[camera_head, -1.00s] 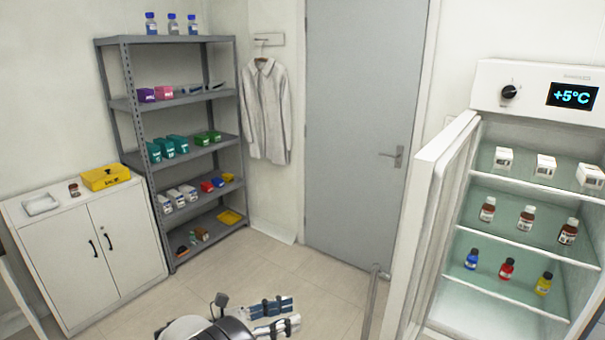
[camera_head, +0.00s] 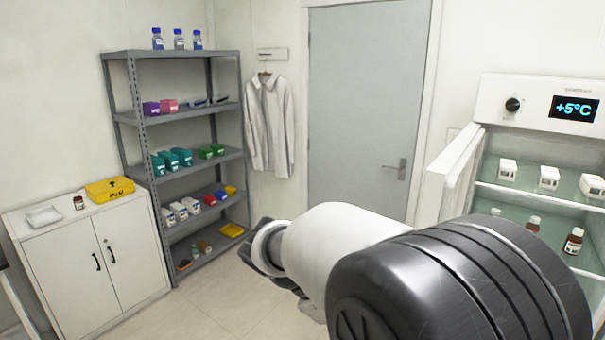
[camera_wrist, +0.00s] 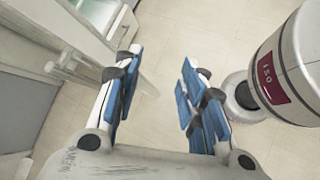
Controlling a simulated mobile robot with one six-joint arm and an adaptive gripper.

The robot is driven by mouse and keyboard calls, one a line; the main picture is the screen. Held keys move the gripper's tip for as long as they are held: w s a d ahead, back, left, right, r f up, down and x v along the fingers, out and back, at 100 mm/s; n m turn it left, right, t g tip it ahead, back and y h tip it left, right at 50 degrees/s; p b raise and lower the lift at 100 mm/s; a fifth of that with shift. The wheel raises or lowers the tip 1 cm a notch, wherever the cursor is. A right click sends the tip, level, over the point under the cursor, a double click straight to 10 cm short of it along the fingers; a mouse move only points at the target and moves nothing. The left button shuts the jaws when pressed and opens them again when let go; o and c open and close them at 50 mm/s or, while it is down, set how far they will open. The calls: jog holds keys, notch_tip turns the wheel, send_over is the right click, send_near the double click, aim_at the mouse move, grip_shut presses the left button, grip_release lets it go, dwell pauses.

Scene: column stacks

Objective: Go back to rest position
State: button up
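My gripper (camera_wrist: 160,72) shows in the wrist view with its two blue-padded fingers apart. It is open, and nothing is between the fingers but the floor beyond. In the head view my arm is raised across the lower right, and the gripper's fingers cannot be made out behind it. The task names no other object.
An open fridge (camera_head: 532,93) with several bottles and boxes stands at the right, its lower part hidden by my arm. A grey shelf rack (camera_head: 128,100) and a white cabinet (camera_head: 85,255) stand at the left. A closed door (camera_head: 365,100) is behind. Bare floor (camera_head: 225,305) lies between.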

jog(key=s+d+r+m+t+y, duration=0.1)
jog(key=s+m+t+y, duration=0.4)
jog(key=s, duration=1.4)
jog(key=r+m+y, duration=0.1)
jog(key=m+y, duration=0.3)
jog(key=m, duration=0.3)
jog(key=shift+s+d, duration=0.35)
jog(key=shift+s, duration=0.05)
